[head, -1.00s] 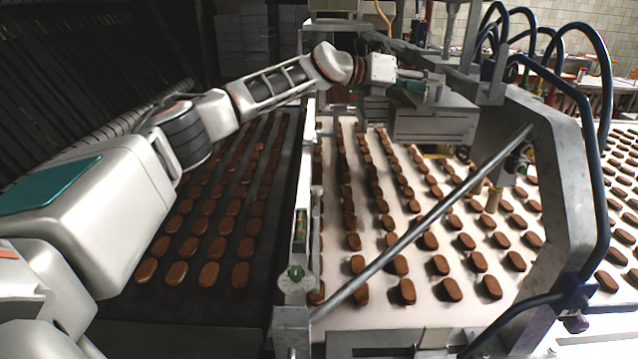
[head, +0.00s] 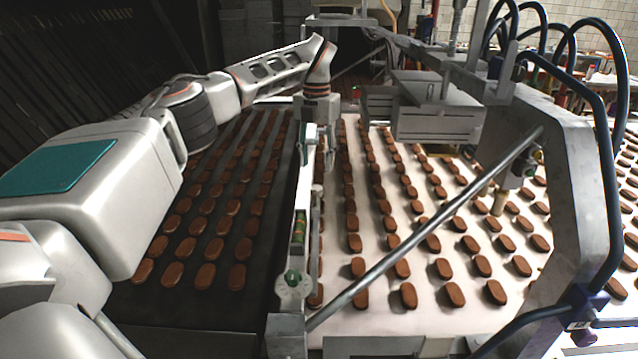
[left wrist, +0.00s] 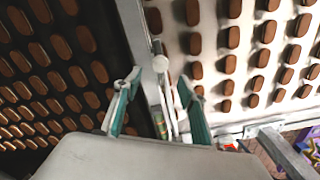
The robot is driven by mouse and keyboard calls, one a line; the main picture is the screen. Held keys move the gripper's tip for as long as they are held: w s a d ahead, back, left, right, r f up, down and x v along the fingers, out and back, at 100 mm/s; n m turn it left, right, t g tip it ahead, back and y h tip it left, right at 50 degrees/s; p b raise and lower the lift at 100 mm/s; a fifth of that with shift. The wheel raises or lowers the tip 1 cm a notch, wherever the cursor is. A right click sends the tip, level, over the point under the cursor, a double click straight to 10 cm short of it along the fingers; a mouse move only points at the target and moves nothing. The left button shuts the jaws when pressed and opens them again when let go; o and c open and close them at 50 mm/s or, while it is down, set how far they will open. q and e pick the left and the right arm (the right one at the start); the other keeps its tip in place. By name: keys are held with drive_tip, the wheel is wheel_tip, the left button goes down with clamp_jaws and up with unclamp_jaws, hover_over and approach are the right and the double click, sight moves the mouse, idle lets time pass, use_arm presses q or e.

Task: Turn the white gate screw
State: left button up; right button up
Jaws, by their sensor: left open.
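A white round screw head (left wrist: 160,63) stands on the gate rail between the two belts. In the left wrist view it lies between and beyond my open fingertips, apart from both. In the head view a small pale knob (head: 318,188) on the rail, just below my gripper, looks like the same screw. My left gripper (head: 312,148) points down over the rail, its fingers seen nearly edge-on. In the left wrist view my left gripper (left wrist: 158,88) shows two teal fingers spread wide with nothing held. My right gripper is not in view.
Brown biscuits lie in rows on the dark belt (head: 185,310) at left and the white belt (head: 375,318) at right. A green level vial (head: 299,228) and a round dial (head: 293,283) sit on the rail. A slanted metal bar (head: 425,228) crosses the white belt.

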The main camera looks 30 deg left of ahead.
sight(317, 188)
use_arm(q)
wheel_tip(317, 188, down, 8)
drive_tip(key=shift+r, duration=0.2)
drive_tip(key=c, duration=1.1)
